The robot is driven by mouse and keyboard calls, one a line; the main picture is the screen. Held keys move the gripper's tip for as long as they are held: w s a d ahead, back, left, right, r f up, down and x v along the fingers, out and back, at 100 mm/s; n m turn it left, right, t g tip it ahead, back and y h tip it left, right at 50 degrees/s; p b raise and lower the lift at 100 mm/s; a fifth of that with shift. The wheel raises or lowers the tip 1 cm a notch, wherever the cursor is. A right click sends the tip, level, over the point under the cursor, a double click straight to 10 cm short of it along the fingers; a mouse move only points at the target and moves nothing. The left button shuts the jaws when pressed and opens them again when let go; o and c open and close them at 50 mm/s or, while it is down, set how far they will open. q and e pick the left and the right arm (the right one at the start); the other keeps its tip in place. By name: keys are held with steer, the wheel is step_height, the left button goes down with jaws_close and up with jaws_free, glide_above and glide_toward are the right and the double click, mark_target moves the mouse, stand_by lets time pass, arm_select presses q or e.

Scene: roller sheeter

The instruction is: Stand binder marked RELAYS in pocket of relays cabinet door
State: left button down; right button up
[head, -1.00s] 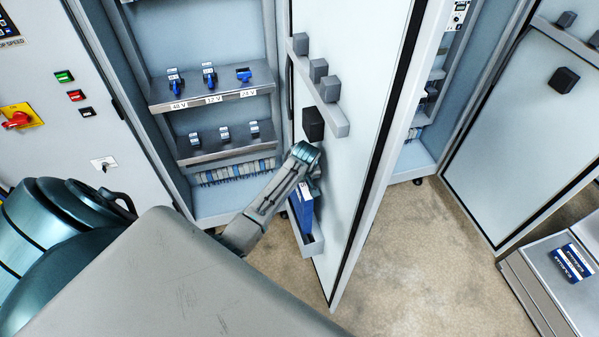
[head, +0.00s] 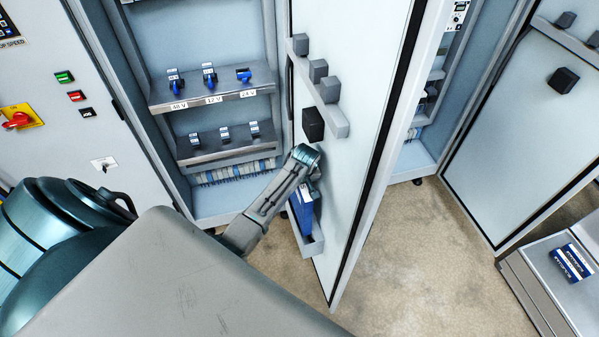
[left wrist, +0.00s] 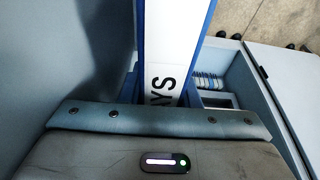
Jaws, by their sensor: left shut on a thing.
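A blue binder (head: 303,210) with a white spine stands almost upright at the pocket (head: 313,247) low on the inside of the open cabinet door. Its lower end is inside the pocket's outline, and the pocket wall hides its bottom edge. In the left wrist view the binder's white spine label (left wrist: 161,55) shows the letters "AYS"; the rest of the word is hidden. My left gripper (head: 308,184) is shut on the binder's upper end; its fingertips are mostly hidden. My right gripper is in neither view.
The open door (head: 350,170) carries a ledge with grey blocks and a black block (head: 313,124) above my gripper. Cabinet shelves (head: 210,95) stand to the left. Another blue-and-white item (head: 572,262) lies on a grey top at right. The floor between is clear.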

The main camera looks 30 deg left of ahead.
arm_select(q)
steer(key=shift+f+b, duration=3.9)
steer(key=shift+f, duration=2.5)
steer(key=c, duration=1)
jaws_free()
steer(key=b+v, duration=0.1)
steer(key=v, duration=1)
steer(key=shift+s, duration=0.1)
